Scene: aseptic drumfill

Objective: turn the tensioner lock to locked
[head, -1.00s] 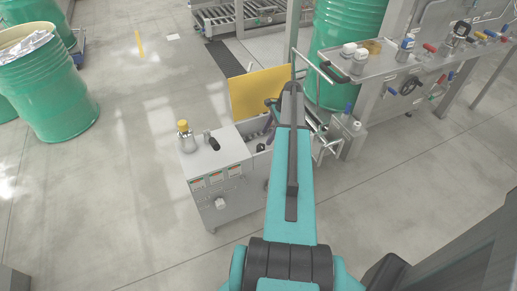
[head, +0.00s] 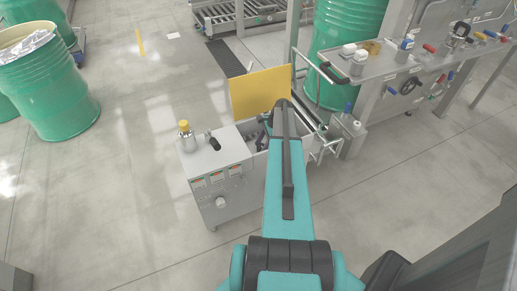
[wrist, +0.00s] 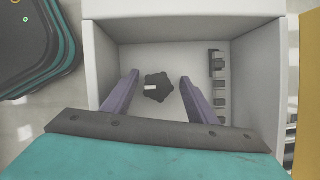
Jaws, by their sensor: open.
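The tensioner lock appears to be a black lobed knob (wrist: 159,86) with a white pointer mark, on the floor or back wall of a grey open-fronted box. In the wrist view the white mark points left. My gripper (wrist: 159,80) is open, with one purple finger on each side of the knob and gaps between. Whether the fingertips reach the knob's depth is unclear. In the head view the knob is hard to make out, and my arm hides much of the gripper at the box.
Green drums (head: 45,85) are farther off.

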